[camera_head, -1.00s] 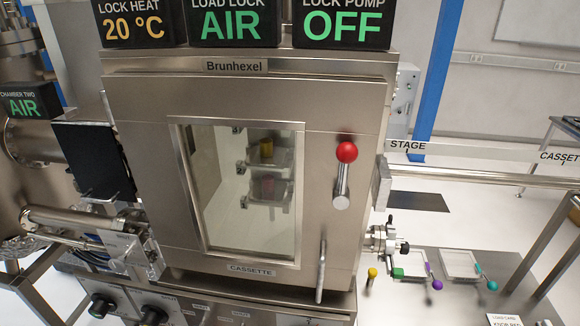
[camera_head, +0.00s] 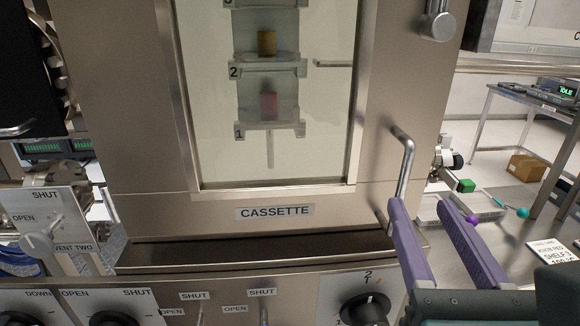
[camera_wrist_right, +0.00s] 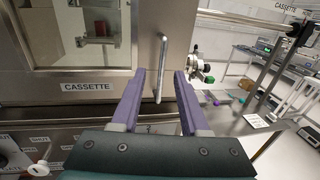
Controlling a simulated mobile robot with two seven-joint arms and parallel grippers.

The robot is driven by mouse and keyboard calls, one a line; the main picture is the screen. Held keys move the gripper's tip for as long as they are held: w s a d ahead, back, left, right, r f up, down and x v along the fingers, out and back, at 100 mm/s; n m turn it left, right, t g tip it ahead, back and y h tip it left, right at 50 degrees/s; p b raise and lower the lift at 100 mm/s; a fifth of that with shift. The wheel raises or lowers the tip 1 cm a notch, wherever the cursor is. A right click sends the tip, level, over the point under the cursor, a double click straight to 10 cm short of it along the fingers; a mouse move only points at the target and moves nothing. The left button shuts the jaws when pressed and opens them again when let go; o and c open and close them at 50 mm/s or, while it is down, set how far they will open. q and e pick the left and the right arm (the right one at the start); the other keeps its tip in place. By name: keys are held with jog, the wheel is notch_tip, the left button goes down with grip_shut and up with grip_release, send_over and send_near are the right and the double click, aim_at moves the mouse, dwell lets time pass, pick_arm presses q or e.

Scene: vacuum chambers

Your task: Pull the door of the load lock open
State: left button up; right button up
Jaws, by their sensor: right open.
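The load lock door (camera_head: 135,130) is a brushed steel panel with a tall window and a CASSETTE label. It looks closed. Its handle (camera_head: 404,165) is a steel bar at the lower right of the door. My right gripper (camera_head: 421,204) has purple fingers, open and empty, just below and right of the handle. In the right wrist view the handle (camera_wrist_right: 161,66) appears between the spread fingertips (camera_wrist_right: 159,74), seemingly ahead of them; I cannot tell the exact gap. The metal latch lever (camera_head: 437,24) shows at the top right, its red knob out of view. My left gripper is not in view.
A control panel with a numbered knob (camera_head: 366,309) lies below the door. A flange fitting (camera_head: 447,158) and a bench with coloured-knob tools stand at the right.

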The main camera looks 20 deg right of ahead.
aim_at(407, 171)
jog(key=x, duration=0.2)
jog(key=p+x, duration=0.1)
jog(key=x, duration=0.2)
jog(key=p+x, duration=0.1)
jog(key=x, duration=0.2)
jog(key=shift+w+d+r, duration=0.1)
jog(key=shift+d+r, duration=0.1)
jog(key=shift+d, duration=0.15)
jog(key=shift+w+d+f, duration=0.1)
jog(key=shift+w+d, duration=0.1)
jog(key=shift+w, duration=0.2)
grip_shut()
dwell(0.5)
